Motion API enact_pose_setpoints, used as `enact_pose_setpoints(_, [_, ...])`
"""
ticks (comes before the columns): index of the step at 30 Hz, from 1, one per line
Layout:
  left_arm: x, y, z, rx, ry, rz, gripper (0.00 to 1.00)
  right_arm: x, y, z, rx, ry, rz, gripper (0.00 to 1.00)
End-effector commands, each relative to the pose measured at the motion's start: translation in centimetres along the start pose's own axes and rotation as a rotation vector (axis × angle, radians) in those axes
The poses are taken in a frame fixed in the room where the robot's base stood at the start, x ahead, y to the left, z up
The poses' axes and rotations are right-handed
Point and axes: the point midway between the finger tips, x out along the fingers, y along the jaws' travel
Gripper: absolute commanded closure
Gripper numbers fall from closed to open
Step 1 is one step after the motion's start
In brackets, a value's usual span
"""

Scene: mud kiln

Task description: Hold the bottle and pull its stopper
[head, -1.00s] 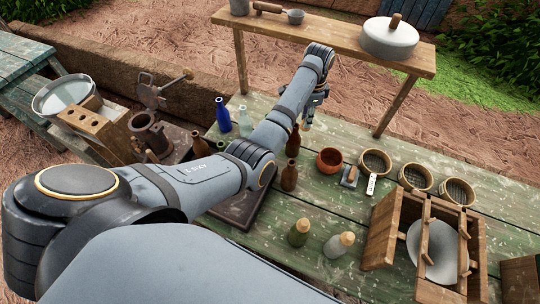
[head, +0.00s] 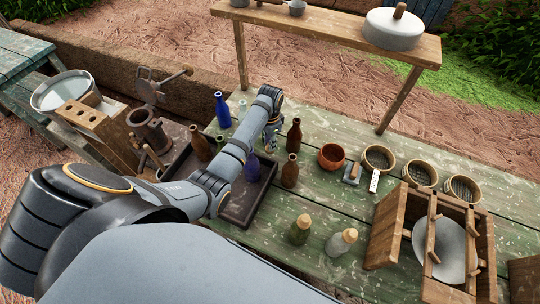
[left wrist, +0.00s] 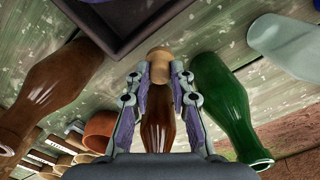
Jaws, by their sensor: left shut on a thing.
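My left gripper (head: 271,148) is over the green table among the bottles, pointing down. In the left wrist view its fingertips are shut on a tan stopper (left wrist: 160,64). A brown bottle (left wrist: 158,112) shows between the fingers beyond it; I cannot tell whether the two touch. Brown bottles (head: 294,136) and (head: 290,171) stand just right of the gripper in the head view. A green bottle (left wrist: 224,95) stands beside the fingers in the left wrist view. A green bottle (head: 299,231) and a clear bottle (head: 341,243), both with tan tops, stand nearer. My right gripper is out of view.
A dark tray (head: 238,214) lies under my left arm. A blue bottle (head: 222,110) stands behind it. A bowl (head: 331,156), several round sieves (head: 420,174) and a wooden rack (head: 385,232) stand to the right. A raised shelf (head: 335,25) crosses the back.

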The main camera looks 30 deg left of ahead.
Motion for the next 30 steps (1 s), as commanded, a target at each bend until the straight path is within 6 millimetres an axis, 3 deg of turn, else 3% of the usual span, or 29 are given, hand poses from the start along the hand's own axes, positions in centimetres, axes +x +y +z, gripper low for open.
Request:
enact_pose_setpoints(3, [1.9,0.0,0.0,0.0,-0.001,0.001,1.0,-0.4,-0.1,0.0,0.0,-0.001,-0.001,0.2])
enact_pose_setpoints(9, [3.0,0.0,-0.1,0.0,0.0,0.0,1.0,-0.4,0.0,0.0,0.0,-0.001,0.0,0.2])
enact_pose_setpoints(16, [6.5,0.1,0.0,0.0,0.0,0.001,1.0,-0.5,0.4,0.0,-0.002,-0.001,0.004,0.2])
enact_pose_setpoints(27, [7.2,0.0,-0.1,0.001,0.001,0.0,1.0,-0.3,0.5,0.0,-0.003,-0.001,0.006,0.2])
enact_pose_setpoints(28, [7.2,0.0,-0.1,0.001,0.001,0.0,0.77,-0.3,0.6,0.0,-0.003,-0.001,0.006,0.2])
enact_pose_setpoints(30, [7.1,0.0,-0.1,0.001,0.002,-0.001,0.68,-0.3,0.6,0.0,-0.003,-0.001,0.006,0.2])
